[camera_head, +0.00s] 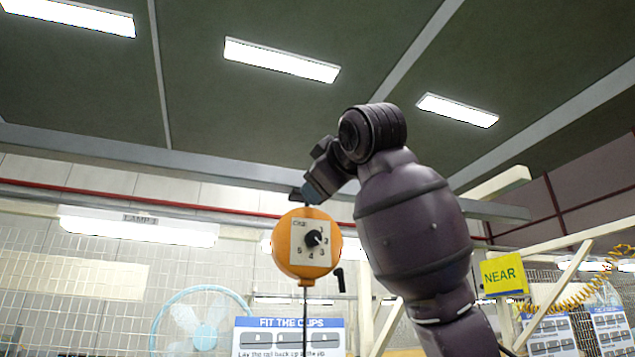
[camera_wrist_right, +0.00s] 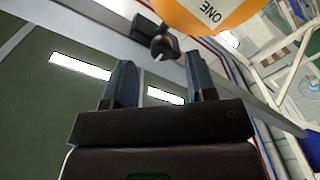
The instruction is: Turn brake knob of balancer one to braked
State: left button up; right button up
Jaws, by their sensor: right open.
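Balancer one is an orange round housing (camera_head: 290,262) hanging in the middle of the head view. Its white dial plate carries numbers and a black knob (camera_head: 313,238); where the knob points is too small to tell. A black lever-like part (camera_head: 340,279) sits at its lower right. In the right wrist view, the housing marked ONE (camera_wrist_right: 225,12) is at the top edge, with a dark rounded part (camera_wrist_right: 163,45) beside it; I cannot tell which part this is. My right gripper (camera_head: 309,194) is at the housing's top. Its blue fingers (camera_wrist_right: 160,70) are open, with nothing between them.
A beam (camera_head: 120,208) with a red pipe runs behind the balancer. A cable hangs below the housing. A FIT THE CLIPS board (camera_head: 275,338), a fan (camera_head: 200,322) and a yellow NEAR sign (camera_head: 504,274) stand around it. Room left of the housing looks free.

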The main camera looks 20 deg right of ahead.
jog(key=w, duration=0.2)
jog(key=shift+w+a+p, duration=0.2)
jog(key=shift+w+p, duration=0.1)
jog(key=shift+p, duration=0.05)
jog(key=c, duration=0.9)
